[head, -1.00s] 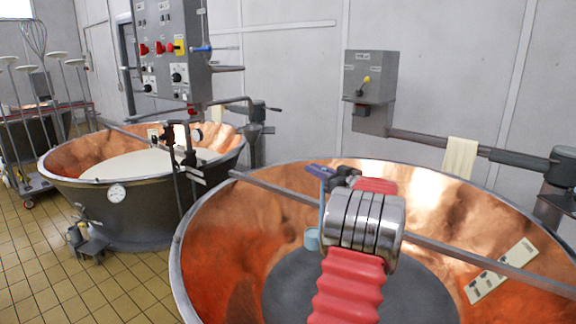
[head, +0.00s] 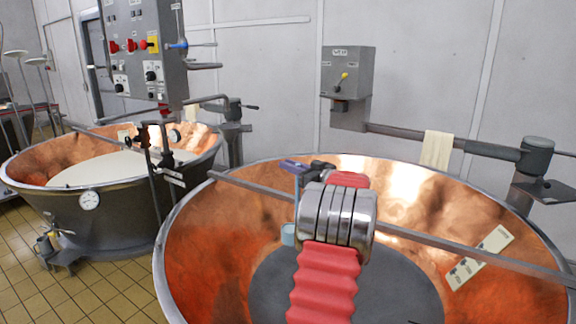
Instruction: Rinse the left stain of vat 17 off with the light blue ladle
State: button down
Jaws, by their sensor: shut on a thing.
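The near copper vat (head: 172,222) fills the lower middle and right of the head view. Its number is not readable. Its inner wall has a reddish-orange area on the left (head: 208,268); I cannot make out a stain's clear edge there. My gripper (head: 308,169) is over the vat, largely hidden behind my own wrist, and is shut on the light blue ladle (head: 297,208). The ladle hangs down, its small cup (head: 289,235) in front of the copper wall, above the grey vat bottom. Whether the cup holds liquid is hidden.
A grey bar (head: 440,244) crosses the vat, with a pale labelled strip (head: 480,258) to the right. A second vat (head: 110,205) with whitish contents stands left. A cloth (head: 436,149) hangs from a pipe behind. A control cabinet (head: 145,50) stands at the back left.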

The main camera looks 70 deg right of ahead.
jog(key=shift+w+a, duration=0.15)
jog(key=shift+w, duration=0.05)
jog(key=shift+w+a+f+n+g, duration=0.8)
jog(key=shift+w+a+f+n, duration=3.45)
jog(key=shift+a+f, duration=3.2)
jog(key=w+a+f+n, duration=0.2)
jog(key=a+f, duration=0.1)
jog(key=f, duration=0.4)
jog(key=w+a+f+n+g+h, duration=0.1)
jog(key=w+a+f+n, duration=0.2)
jog(key=f, duration=0.4)
jog(key=w+a+f+n+g+h, duration=0.1)
jog(key=w+a+f+n, duration=0.1)
jog(key=f, duration=0.6)
jog(key=shift+w+a+n, duration=0.35)
jog(key=shift+a+n, duration=0.4)
jog(key=shift+a, duration=0.65)
